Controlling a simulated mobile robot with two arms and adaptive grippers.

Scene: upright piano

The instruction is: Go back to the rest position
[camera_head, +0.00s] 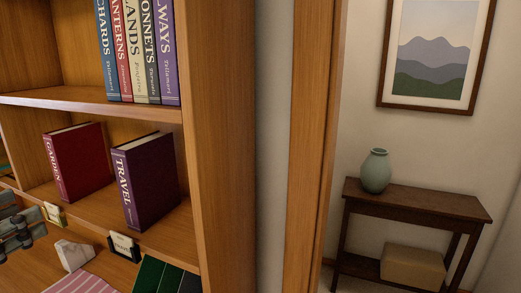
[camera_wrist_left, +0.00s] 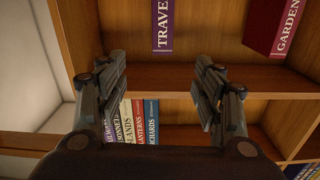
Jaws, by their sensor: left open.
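My left gripper (camera_head: 18,232) shows at the left edge of the head view, in front of the wooden bookshelf (camera_head: 225,150). In the left wrist view, which looks upside down, its two fingers (camera_wrist_left: 160,58) stand wide apart with nothing between them. The purple TRAVEL book (camera_head: 148,180) and the red GARDEN book (camera_head: 77,160) stand on the middle shelf, apart from the gripper. My right gripper is in neither view.
Several upright books (camera_head: 137,55) fill part of the upper shelf. Small label holders (camera_head: 124,246) sit along the middle shelf's front edge. Beyond a door frame (camera_head: 308,150) stand a dark side table (camera_head: 415,203) with a green vase (camera_head: 376,172) and a box (camera_head: 412,267) below.

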